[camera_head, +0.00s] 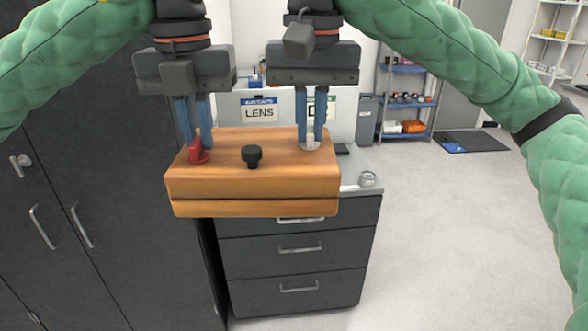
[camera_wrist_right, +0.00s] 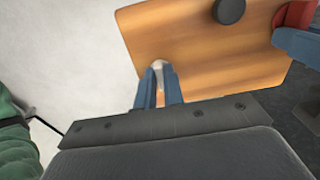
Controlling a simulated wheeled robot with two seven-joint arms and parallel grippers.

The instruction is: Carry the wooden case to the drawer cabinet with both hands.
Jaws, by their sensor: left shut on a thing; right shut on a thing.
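The wooden case (camera_head: 255,182) hangs between my two grippers in front of and above the drawer cabinet (camera_head: 290,262). A black knob (camera_head: 252,155) stands at the middle of its lid, with a red handle on the left and a pale handle on the right. My left gripper (camera_head: 199,150) is shut on the red handle. My right gripper (camera_head: 309,143) is shut on the pale handle. In the right wrist view the case (camera_wrist_right: 200,45) shows beyond my right gripper (camera_wrist_right: 158,85). The case hides part of the cabinet top.
A dark tall cupboard (camera_head: 85,200) stands close on the left. A small round metal item (camera_head: 368,179) sits on the cabinet top's right part. A LENS sign (camera_head: 259,109) stands behind the case. Blue shelves (camera_head: 407,100) are further back. Open floor lies to the right.

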